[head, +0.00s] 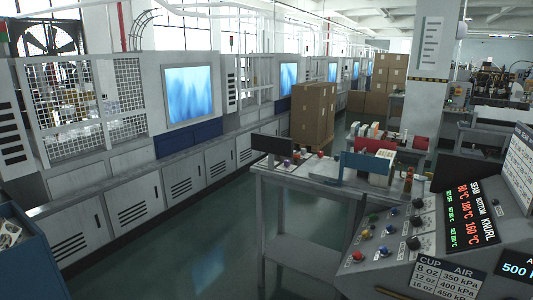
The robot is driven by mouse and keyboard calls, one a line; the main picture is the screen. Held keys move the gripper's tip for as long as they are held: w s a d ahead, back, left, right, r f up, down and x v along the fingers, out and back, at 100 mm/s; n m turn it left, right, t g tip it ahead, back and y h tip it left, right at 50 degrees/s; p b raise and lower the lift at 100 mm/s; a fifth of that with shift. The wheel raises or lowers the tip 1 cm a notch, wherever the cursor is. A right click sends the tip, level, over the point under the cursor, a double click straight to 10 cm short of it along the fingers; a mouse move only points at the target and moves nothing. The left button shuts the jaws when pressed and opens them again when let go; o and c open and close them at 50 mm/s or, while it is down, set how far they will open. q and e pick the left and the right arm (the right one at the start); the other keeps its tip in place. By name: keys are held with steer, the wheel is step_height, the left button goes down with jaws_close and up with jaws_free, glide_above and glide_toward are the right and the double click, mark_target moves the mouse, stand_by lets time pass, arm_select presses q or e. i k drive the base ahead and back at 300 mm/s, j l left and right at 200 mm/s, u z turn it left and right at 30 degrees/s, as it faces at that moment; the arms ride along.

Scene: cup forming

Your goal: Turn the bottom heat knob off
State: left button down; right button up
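The sloped control panel (385,255) is at the lower right of the head view. Three black knobs stand in a row beside the display: a far knob (418,203), a middle knob (415,221) and a near knob (413,243). The dark display (470,215) is headed SEAM, BOTTOM and KNURL, with red and smaller green temperature readings. The middle knob lines up roughly with the BOTTOM column, but no label on the knobs is readable. Their pointer positions are too small to tell. Neither of my grippers is in view.
Several small coloured buttons (373,218) sit left of the knobs. A CUP/AIR pressure sign (448,278) is at the panel's near edge. A grey table (300,178) stands behind the panel, cardboard boxes (313,112) beyond it. A blue bin (35,265) is at left; the floor between is clear.

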mark_target(415, 220)
steer(key=z, duration=1.2)
steer(key=i+j+z, duration=0.6)
steer(key=i, duration=0.1)
